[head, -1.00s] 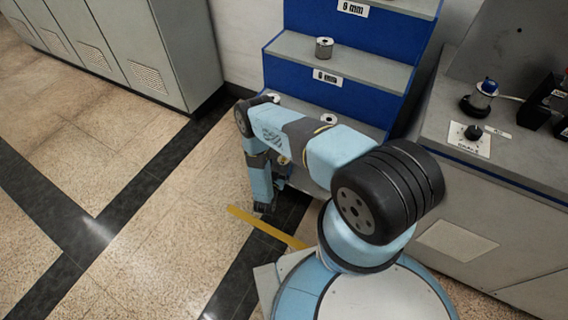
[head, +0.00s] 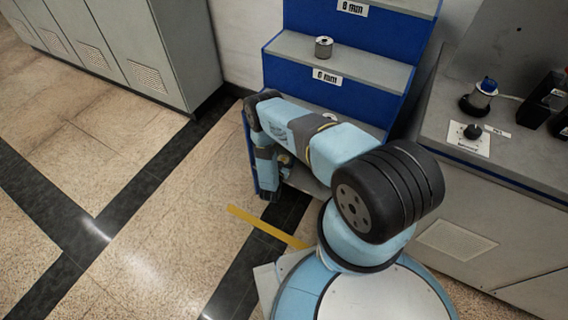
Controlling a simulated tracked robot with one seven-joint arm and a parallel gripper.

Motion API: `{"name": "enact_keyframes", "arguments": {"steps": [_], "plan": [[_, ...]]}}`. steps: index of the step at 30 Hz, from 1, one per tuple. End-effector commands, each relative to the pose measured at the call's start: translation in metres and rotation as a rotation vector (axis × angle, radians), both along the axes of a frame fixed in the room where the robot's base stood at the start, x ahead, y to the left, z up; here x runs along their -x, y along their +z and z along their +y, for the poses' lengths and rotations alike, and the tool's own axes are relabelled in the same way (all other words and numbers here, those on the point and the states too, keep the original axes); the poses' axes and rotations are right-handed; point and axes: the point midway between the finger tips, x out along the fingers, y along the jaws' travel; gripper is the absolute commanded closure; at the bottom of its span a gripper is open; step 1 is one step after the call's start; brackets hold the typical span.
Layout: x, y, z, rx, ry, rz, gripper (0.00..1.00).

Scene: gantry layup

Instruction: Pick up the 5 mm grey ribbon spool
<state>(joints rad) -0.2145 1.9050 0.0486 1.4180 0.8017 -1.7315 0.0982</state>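A grey metallic spool (head: 324,47) stands upright on a grey step of the blue stepped rack (head: 287,67). The label (head: 327,77) on the front of that step ends in "mm"; its digit is too blurred to read surely. No 5 mm label shows, and the lower steps are largely hidden behind my arm. My gripper (head: 270,194) points down at the left side of the rack's lowest part, below and left of the visible spool. It is small and dark here, and I cannot tell whether its fingers are open or hold anything.
Grey cabinets (head: 130,50) stand at the back left. A yellow strip (head: 268,227) lies near the gripper. The floor at left is clear.

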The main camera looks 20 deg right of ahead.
Motion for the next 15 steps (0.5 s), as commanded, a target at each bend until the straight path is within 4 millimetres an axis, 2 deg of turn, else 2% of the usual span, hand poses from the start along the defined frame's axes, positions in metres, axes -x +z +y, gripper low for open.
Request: {"name": "enact_keyframes", "arguments": {"steps": [2,15], "plan": [[0.0002,-0.0001,0.0003,0.0,0.0,0.0,0.17],[0.0005,-0.0002,0.0009,-0.001,0.001,0.001,0.6]]}}
